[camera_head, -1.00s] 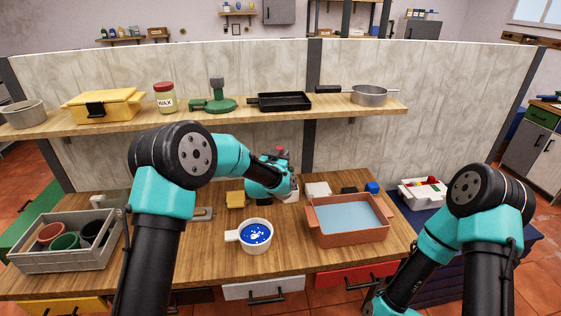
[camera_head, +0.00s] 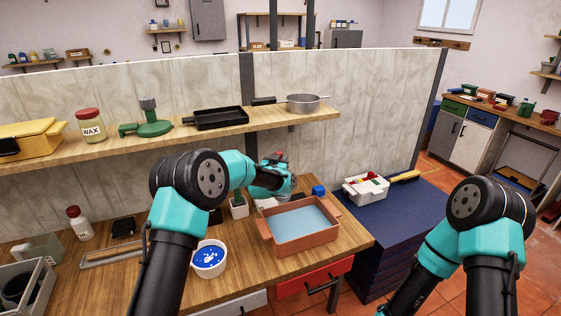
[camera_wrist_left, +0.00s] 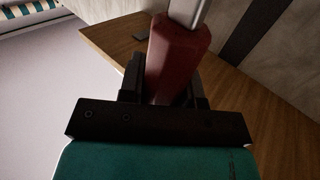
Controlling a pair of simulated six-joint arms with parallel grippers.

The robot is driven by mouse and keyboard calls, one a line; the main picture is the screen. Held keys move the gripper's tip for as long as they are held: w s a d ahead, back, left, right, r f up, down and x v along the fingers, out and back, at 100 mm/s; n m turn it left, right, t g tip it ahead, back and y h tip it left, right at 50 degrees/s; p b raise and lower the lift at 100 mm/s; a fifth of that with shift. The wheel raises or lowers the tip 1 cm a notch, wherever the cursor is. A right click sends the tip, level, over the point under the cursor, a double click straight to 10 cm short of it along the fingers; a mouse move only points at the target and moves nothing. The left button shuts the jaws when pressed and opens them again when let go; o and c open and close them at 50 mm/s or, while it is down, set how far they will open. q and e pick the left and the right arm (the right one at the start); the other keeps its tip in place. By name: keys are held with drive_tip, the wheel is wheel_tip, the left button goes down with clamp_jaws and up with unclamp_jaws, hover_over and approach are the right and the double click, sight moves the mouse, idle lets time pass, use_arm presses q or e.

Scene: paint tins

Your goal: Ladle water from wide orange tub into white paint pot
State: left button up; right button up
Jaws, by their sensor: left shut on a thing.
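The wide orange tub (camera_head: 326,238) stands on the bench right of centre, with light blue water in it. The white paint pot (camera_head: 209,272) stands to its left; its contents are blue with white flecks. My left gripper (camera_head: 286,180) is behind the tub, partly hidden by its own wrist. In the left wrist view it (camera_wrist_left: 172,88) is shut on a dark red handle (camera_wrist_left: 176,55) with a metal shaft. The handle's red end (camera_head: 281,156) shows in the head view. The tool's bowl is not visible. My right gripper is out of view.
A blue-topped jar (camera_head: 319,191) stands behind the tub and a small white planter (camera_head: 239,208) at its left. A shelf (camera_head: 225,133) with a pan and other goods runs above the bench. A grey crate (camera_head: 40,293) is at the left front.

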use_arm(q)
drive_tip(key=shift+m, duration=0.8)
drive_tip(key=shift+s+d+f, duration=0.1)
drive_tip(key=shift+d+f, duration=0.15)
drive_tip(key=shift+f, duration=0.35)
drive_tip(key=shift+s+d+f, duration=0.15)
drive_tip(key=shift+d+f, duration=0.15)
drive_tip(key=shift+f, duration=0.35)
drive_tip(key=shift+s+d+f, duration=0.1)
drive_tip(key=shift+d+f, duration=0.15)
drive_tip(key=shift+f, duration=0.35)
